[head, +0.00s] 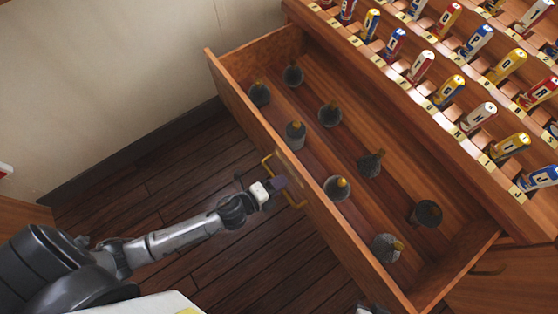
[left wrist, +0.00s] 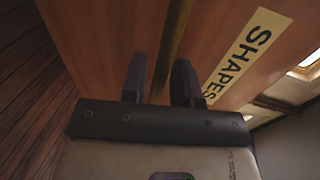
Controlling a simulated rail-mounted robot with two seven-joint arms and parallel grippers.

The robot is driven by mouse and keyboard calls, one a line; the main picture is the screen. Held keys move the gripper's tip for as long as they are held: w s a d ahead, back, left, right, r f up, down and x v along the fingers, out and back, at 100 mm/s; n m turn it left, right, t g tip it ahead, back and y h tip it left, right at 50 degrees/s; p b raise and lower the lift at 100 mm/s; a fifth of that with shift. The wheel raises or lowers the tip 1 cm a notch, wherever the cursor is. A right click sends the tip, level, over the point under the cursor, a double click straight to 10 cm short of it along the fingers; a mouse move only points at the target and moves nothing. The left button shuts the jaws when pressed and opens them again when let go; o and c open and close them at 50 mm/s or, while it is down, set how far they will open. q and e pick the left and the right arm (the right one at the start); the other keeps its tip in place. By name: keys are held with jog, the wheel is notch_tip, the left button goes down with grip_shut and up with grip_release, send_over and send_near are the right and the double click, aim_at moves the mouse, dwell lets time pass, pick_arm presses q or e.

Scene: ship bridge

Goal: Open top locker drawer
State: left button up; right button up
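The top locker drawer (head: 262,126) stands pulled far out, with its inside open to view. Its brass handle (head: 267,162) is on the front face. The handle also shows in the left wrist view (left wrist: 179,30), beside a yellow label reading "SHAPES" (left wrist: 245,52). My left gripper (head: 281,187) is at the handle. In the left wrist view its two fingers (left wrist: 160,82) are apart, with the brass bar passing between them and a gap on the left. My right gripper's fingers do not show; a small white and dark piece at the head view's bottom edge may be part of it.
Several dark shapes with yellowish tops (head: 296,134) stand or lean in the drawer. Above it, a sloped wooden rack (head: 440,118) holds rows of colourful lettered rolls. Dark plank floor (head: 160,170) lies clear left of the drawer, beside a pale wall (head: 110,80).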

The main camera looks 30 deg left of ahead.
pick_arm(q)
jog(key=shift+o, duration=0.6)
jog(key=b+v, duration=0.1)
jog(key=v, duration=1.2)
jog(key=shift+s+a, duration=0.2)
jog(key=shift+s, duration=0.15)
